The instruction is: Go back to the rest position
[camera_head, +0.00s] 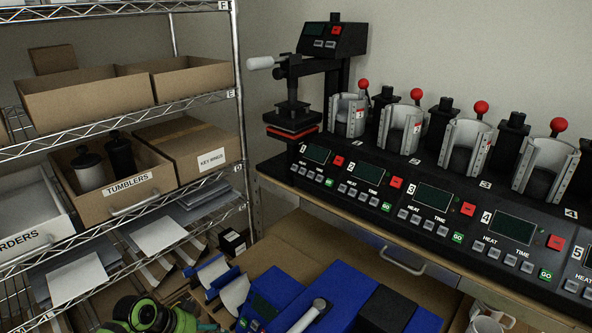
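I see neither of my grippers in the head view. The mug press machine (430,212) stands along the right on a bench. It is a long black unit with several numbered stations, each with a screen and buttons. Its metal mug clamps (404,128) have red-knobbed levers and look empty. At its left end stands a black press (292,100) with a white handle and a red-edged plate.
A wire shelf (238,90) on the left holds cardboard boxes, a bin labelled TUMBLERS (128,190) and paper sheets. Blue equipment (345,295) stands low at the front. A green and black object (150,315) and white mugs (485,322) are cut off at the bottom.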

